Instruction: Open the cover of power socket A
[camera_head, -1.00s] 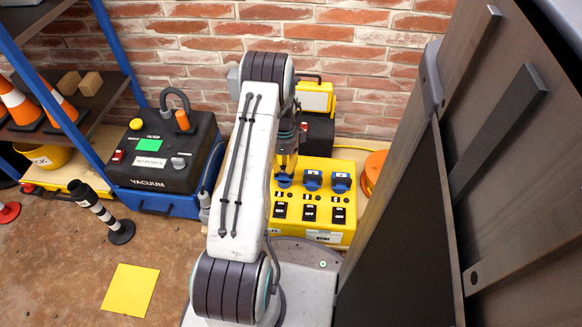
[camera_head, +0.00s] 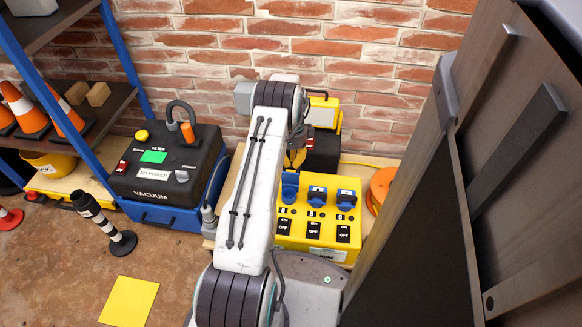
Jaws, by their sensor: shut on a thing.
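The left cover (camera_head: 290,186) stands up taller than the middle cover (camera_head: 317,196) and the right cover (camera_head: 346,198), which lie lower. The letters on the covers are too small to read, so I cannot tell for certain which is A. My gripper (camera_head: 294,163) points down at the left cover and is shut on its upper edge. My arm partly hides the gripper and the box's left side.
A black and blue vacuum (camera_head: 150,197) stands left of the box. A yellow case (camera_head: 325,114) is behind it, and an orange reel (camera_head: 382,186) is to its right. A dark panel (camera_head: 415,235) closes off the right side. Open floor with a yellow sheet (camera_head: 129,300) lies front left.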

